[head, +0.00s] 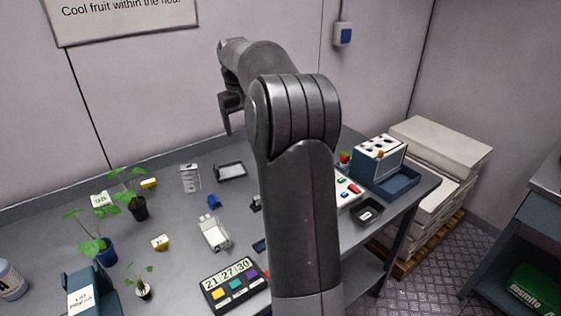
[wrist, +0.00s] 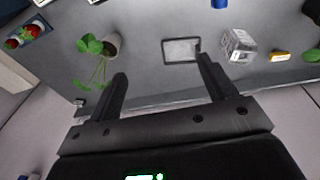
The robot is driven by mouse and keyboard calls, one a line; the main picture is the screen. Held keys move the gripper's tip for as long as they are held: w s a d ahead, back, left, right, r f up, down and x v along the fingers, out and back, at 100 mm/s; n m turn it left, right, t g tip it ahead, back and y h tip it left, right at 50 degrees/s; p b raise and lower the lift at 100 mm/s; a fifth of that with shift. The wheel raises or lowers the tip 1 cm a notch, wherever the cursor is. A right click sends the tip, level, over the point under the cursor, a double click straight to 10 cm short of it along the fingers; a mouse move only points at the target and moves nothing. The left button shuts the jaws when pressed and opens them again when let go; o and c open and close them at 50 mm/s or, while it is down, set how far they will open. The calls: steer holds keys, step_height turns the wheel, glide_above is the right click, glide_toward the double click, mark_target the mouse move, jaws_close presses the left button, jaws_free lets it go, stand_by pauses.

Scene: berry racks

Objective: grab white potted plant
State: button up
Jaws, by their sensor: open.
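A plant in a pale, whitish pot (wrist: 113,44) stands at the upper left in the wrist view, its green leaves spreading left and down. It does not show in the head view, where my arm covers part of the table. A small seedling in a white pot (head: 143,291) stands at the front left of the table in the head view. My gripper (head: 227,120) is open and empty above the back of the table. In the wrist view its fingers (wrist: 162,80) are apart, with the pale pot beyond the left finger.
A dark-framed tray (wrist: 181,50) lies beyond the fingers. A clear box (wrist: 238,46) stands right of it. Plants in a black pot (head: 139,209) and a blue pot (head: 106,254) stand at the table's left. The wall (head: 150,90) is close behind my gripper.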

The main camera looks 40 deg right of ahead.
steer(key=shift+m+g+y, duration=0.6)
steer(key=shift+m, duration=0.1)
steer(key=w+d+f, duration=0.1)
steer(key=d+f, duration=0.3)
steer(key=d, duration=0.1)
steer(key=w+d+f, duration=0.1)
steer(key=d+f, duration=0.3)
steer(key=d, duration=0.2)
steer(key=w+d+f, duration=0.2)
steer(key=d+f, duration=0.2)
steer(key=d, duration=0.2)
steer(key=f, duration=0.5)
steer(key=shift+s+d+f, duration=0.1)
steer(key=shift+d, duration=0.25)
steer(key=shift+s+f, duration=0.15)
steer(key=shift+f, duration=2.9)
steer(key=shift+c, duration=0.4)
steer(key=c, duration=1)
